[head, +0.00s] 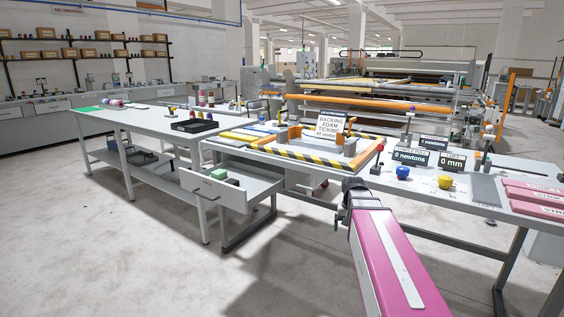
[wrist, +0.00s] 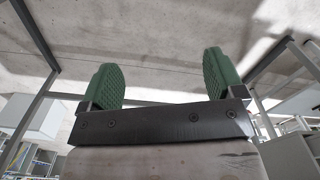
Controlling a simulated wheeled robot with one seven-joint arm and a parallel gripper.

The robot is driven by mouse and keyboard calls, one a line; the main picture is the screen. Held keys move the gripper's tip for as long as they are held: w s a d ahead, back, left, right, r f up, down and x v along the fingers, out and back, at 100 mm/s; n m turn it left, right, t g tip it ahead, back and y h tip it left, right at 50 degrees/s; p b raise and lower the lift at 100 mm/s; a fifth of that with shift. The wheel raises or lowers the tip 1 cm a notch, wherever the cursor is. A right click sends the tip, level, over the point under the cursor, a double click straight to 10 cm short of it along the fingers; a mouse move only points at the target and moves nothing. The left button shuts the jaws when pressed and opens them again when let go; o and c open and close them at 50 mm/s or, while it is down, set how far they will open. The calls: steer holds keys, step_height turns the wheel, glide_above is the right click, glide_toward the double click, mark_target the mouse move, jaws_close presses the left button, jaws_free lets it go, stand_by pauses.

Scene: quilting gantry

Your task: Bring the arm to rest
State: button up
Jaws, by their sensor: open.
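My gripper (wrist: 160,85) shows in the wrist view with its two green ridged fingers spread wide apart. It is open, and nothing is between the fingers. Bare pale floor shows behind them, with grey bench legs (wrist: 35,120) at the left side. In the head view my pink arm reaches up from the bottom right, in front of the benches. Its dark far end is beside the middle bench's front edge. The fingers cannot be made out in the head view.
An open drawer (head: 243,197) juts from the middle bench. Yellow-and-black striped edging (head: 300,157) borders a fixture there. The right bench holds a blue button (head: 403,172), a yellow button (head: 445,182), displays and pink folded pieces (head: 540,203). The floor (head: 120,265) at front left is clear.

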steer(key=s+a+f+n, duration=0.1)
steer(key=s+a+f, duration=0.2)
steer(key=s+f, duration=0.2)
steer(key=s+a+f+n, duration=0.1)
steer(key=s+a+f, duration=0.2)
steer(key=s+f, duration=0.3)
step_height(320, 180, down, 3)
steer(key=shift+s+a+r+n, duration=0.1)
steer(key=shift+s+a+n, duration=0.1)
steer(key=shift+a+n, duration=0.1)
